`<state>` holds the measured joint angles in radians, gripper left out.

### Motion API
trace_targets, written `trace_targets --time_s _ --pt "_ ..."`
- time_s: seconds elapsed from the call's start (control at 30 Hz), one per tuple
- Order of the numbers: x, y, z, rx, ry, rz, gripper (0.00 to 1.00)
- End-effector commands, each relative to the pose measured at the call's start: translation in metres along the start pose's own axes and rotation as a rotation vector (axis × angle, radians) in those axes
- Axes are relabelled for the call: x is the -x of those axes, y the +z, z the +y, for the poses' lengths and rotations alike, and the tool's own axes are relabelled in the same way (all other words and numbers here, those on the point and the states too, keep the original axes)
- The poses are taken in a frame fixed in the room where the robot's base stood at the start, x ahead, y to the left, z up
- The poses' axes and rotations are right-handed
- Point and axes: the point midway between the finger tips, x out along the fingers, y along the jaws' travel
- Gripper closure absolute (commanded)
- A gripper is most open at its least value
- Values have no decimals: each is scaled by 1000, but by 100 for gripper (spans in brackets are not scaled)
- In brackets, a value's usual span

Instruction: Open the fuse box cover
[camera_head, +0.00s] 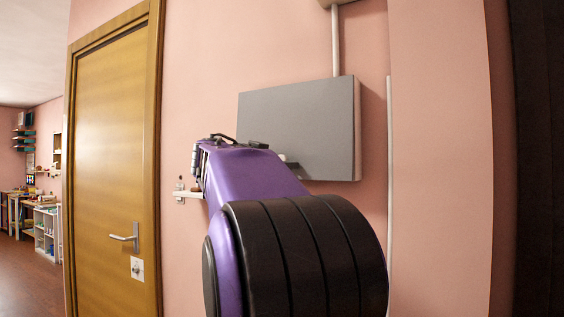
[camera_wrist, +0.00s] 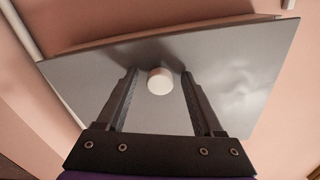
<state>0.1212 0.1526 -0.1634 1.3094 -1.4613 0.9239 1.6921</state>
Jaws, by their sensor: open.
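The fuse box (camera_head: 300,120) is a flat grey box on the pink wall, and its cover looks shut in the head view. In the wrist view the grey cover (camera_wrist: 230,75) fills most of the picture, with a round white knob (camera_wrist: 160,81) on it. My gripper (camera_wrist: 160,84) is open, with one dark finger on each side of the knob and a gap to it on both sides. I cannot tell how deep the fingertips reach past the knob. In the head view my purple arm hides the lower left of the box, the knob and most of the gripper.
A wooden door (camera_head: 115,160) with a metal handle (camera_head: 124,237) stands at the left. A white conduit (camera_head: 335,40) runs up from the box, and a white vertical strip (camera_head: 390,190) is on the wall to its right. A dark panel (camera_head: 540,150) stands at the far right.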

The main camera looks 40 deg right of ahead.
Motion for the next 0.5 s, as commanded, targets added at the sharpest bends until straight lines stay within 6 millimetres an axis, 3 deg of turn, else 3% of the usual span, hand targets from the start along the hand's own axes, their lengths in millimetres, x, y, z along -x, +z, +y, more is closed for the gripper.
trace_targets --time_s 0.23,0.5 --pt "0 0 0 0 0 0 33" --pt "0 0 0 0 0 0 82"
